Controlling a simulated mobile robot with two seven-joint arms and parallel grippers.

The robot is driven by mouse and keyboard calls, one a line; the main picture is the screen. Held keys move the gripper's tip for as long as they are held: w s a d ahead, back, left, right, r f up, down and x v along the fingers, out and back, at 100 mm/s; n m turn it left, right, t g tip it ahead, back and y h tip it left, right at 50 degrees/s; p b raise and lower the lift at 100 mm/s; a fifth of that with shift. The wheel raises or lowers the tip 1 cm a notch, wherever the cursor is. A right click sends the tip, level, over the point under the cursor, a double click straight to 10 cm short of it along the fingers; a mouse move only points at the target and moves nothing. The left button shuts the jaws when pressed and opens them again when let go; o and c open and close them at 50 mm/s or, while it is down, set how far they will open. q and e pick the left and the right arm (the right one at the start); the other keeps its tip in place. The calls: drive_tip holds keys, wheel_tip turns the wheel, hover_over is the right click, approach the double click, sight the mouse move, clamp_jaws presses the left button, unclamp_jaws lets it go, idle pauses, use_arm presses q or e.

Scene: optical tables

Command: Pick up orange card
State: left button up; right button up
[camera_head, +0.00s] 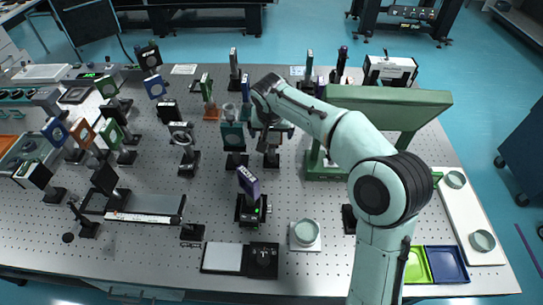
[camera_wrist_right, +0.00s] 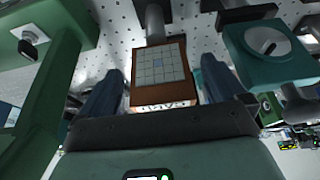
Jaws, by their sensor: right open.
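The orange card (camera_wrist_right: 160,72) is an orange-brown framed plate with a pale grid on its face, on a dark post, in the right wrist view. It stands between the two dark fingers of my right gripper (camera_wrist_right: 160,84), with a visible gap on each side. The gripper is open and around the card, not closed on it. In the head view my right gripper (camera_head: 268,127) is over the middle of the table, and the card is largely hidden by it. My left gripper is in neither view.
A teal mount (camera_wrist_right: 268,48) stands close right of the fingers in the wrist view. A green stand (camera_head: 400,97) rises beside my right forearm. Several post-mounted optics crowd the perforated table (camera_head: 330,245) to the left. A purple-topped mount (camera_head: 248,183) stands in front.

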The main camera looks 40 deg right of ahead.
drive_tip(key=c, duration=1.7)
drive_tip(key=shift+r, duration=0.1)
clamp_jaws()
drive_tip(key=shift+r, duration=0.1)
